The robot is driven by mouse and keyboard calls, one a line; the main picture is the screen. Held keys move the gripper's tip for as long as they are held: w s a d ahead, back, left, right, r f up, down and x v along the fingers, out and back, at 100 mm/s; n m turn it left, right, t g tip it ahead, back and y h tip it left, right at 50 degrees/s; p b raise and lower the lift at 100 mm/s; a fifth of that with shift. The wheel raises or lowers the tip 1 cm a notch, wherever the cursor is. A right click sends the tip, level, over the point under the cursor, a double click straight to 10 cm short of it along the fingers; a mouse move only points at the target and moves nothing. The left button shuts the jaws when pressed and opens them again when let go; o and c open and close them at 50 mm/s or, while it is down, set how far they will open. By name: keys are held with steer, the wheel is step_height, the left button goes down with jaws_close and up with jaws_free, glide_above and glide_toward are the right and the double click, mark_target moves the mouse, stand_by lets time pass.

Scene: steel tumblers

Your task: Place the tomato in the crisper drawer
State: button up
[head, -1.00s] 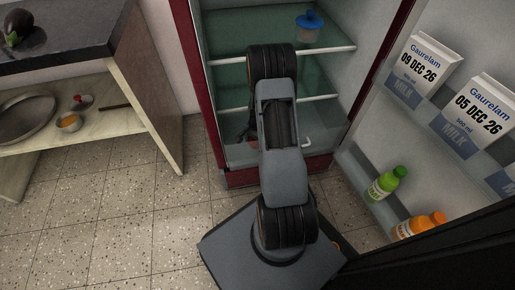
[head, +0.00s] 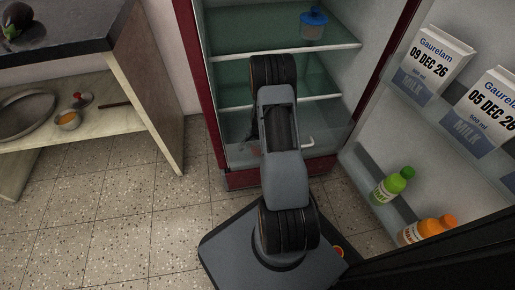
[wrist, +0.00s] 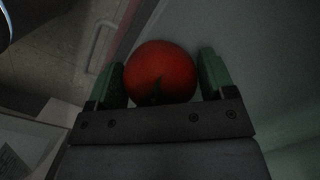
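The tomato (wrist: 160,73) is red and round, with a dark green stem end. In the wrist view it sits between the two green-padded fingers of my gripper (wrist: 161,80), which touch it on both sides. In the head view my arm hides most of the gripper and tomato; they are low at the front of the open fridge. The crisper drawer (head: 240,153) is the clear-fronted bottom compartment, with a pale handle (head: 308,143) at its right. My arm covers much of it, and I cannot tell how far it is pulled out.
The fridge door stands open at the right, holding milk cartons (head: 435,60), a green bottle (head: 393,185) and an orange bottle (head: 427,230). A blue-lidded cup (head: 314,23) stands on an upper glass shelf. A table (head: 70,45) with an eggplant (head: 18,27) is at the left. Floor between is clear.

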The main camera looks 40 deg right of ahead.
steer(key=shift+o, duration=1.4)
steer(key=shift+r, duration=0.1)
step_height(320, 180, up, 12)
steer(key=d+p, duration=0.1)
steer(key=p, duration=0.5)
steer(key=shift+w+d, duration=0.2)
